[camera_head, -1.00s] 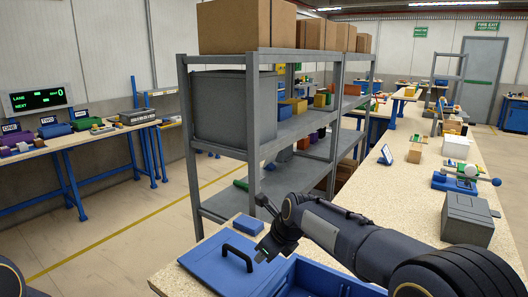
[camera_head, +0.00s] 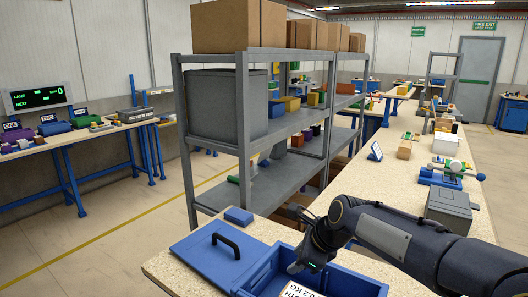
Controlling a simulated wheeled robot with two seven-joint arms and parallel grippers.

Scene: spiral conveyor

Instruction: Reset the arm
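My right arm comes in from the right, and its gripper (camera_head: 306,262) points down over the blue open box (camera_head: 352,284) at the near end of the long bench. Its fingers are dark and small against the box, so I cannot tell whether they are open or shut. A white label with black print (camera_head: 297,290) shows just below the gripper, cut off by the bottom edge. I cannot tell whether the gripper touches what bears it. My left gripper is not in view.
A blue lid with a black handle (camera_head: 205,257) lies left of the box, with a small blue block (camera_head: 238,215) behind it. A grey box (camera_head: 449,208) stands beyond my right arm. A grey shelf rack (camera_head: 243,150) stands close behind the bench's near end.

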